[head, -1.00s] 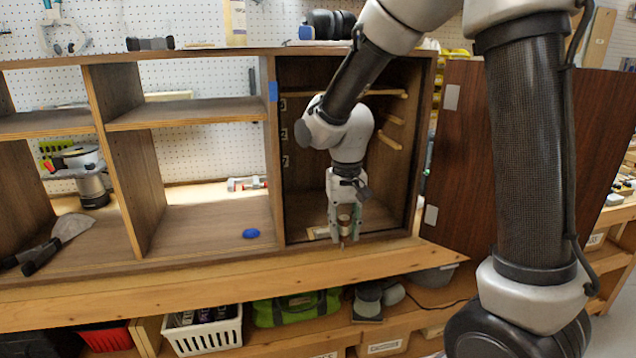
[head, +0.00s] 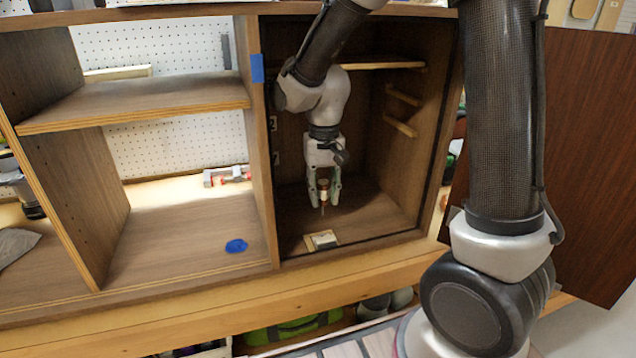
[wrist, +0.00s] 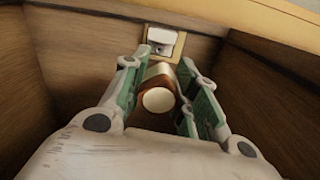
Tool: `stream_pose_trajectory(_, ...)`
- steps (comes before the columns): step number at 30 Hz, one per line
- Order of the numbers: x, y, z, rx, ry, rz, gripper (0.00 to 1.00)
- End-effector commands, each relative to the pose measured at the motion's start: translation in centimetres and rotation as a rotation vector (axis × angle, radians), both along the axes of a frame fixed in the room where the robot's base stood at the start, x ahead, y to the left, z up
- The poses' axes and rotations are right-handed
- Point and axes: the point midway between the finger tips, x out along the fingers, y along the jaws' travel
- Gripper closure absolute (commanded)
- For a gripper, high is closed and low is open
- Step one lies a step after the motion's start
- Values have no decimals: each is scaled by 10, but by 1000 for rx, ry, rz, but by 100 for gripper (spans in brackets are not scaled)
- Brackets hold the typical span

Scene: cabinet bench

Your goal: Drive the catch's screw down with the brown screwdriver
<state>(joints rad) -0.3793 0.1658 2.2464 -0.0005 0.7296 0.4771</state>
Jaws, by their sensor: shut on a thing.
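My gripper (head: 323,188) is inside the right cabinet bay, pointing down. It is shut on the brown screwdriver (head: 324,192), whose thin shaft points down with the tip free above the bay floor. In the wrist view the screwdriver's handle end (wrist: 158,99) sits between the green-padded fingers. The catch (head: 322,240), a pale plate with a whitish block on it, lies on the bay floor near the front edge. It shows beyond the fingers in the wrist view (wrist: 161,38). The screwdriver is apart from it, farther into the bay. The catch's screw is too small to make out.
The bay's side walls and wooden runners (head: 400,126) stand close around my arm. The dark door (head: 560,160) hangs open at the right. A blue object (head: 236,246) and a red-and-grey clamp (head: 228,175) lie in the neighbouring bay. The bay floor around the catch is clear.

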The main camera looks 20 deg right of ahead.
Motion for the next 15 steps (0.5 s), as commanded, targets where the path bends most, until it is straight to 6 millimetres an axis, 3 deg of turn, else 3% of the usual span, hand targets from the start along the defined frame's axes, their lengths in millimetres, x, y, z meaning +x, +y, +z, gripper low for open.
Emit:
stream_pose_trajectory(7, 0, 0, -7, 0, 1, 0, 96)
stream_pose_trajectory(15, -1, 0, -33, -2, 3, 0, 96)
